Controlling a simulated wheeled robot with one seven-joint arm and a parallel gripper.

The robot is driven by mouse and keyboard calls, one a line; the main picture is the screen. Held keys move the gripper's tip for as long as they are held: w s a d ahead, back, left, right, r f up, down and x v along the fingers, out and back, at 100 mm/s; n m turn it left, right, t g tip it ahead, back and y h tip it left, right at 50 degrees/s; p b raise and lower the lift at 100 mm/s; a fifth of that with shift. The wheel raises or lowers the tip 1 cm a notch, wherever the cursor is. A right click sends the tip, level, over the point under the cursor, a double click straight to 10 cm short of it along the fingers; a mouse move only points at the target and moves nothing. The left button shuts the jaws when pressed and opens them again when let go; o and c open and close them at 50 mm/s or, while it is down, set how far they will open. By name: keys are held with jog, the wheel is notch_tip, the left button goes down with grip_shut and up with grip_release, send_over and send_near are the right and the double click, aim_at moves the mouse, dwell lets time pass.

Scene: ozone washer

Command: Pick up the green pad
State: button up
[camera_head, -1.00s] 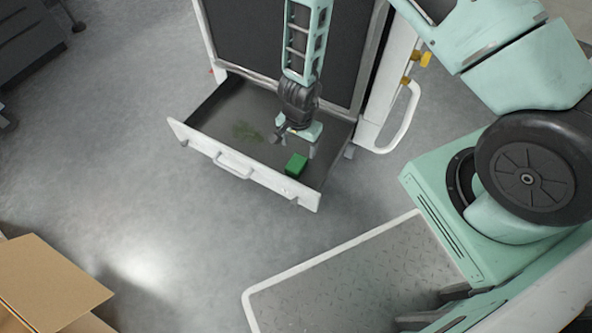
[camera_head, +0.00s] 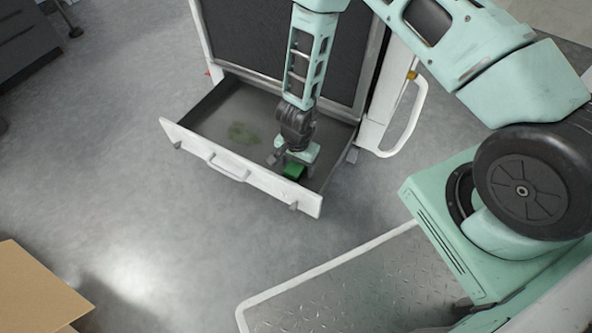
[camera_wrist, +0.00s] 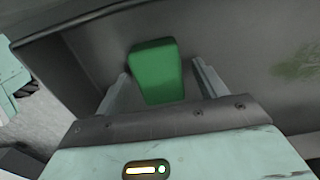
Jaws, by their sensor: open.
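The green pad (camera_head: 294,171) is a small green block in the open drawer (camera_head: 236,168), near the drawer's front wall at the right. My gripper (camera_head: 290,163) is down inside the drawer, directly over the pad, and hides part of it in the head view. In the wrist view, the pad (camera_wrist: 157,72) stands between the two fingers of my gripper (camera_wrist: 160,80), with a gap showing on the right side. The fingers are open. Whether the left finger touches the pad is hard to tell.
A greenish stain (camera_head: 243,133) marks the drawer floor left of my gripper. The drawer's front wall (camera_head: 240,172) is close to my gripper. A white side handle (camera_head: 408,118) stands out at the right. A cardboard box (camera_head: 35,290) is at lower left.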

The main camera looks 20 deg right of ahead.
aim_at(296, 164)
jog(key=shift+r, duration=0.1)
jog(key=c, duration=1.1)
jog(key=shift+o, duration=0.2)
notch_tip(296, 164, up, 10)
jog(key=p, duration=0.7)
jog(key=shift+o, duration=0.5)
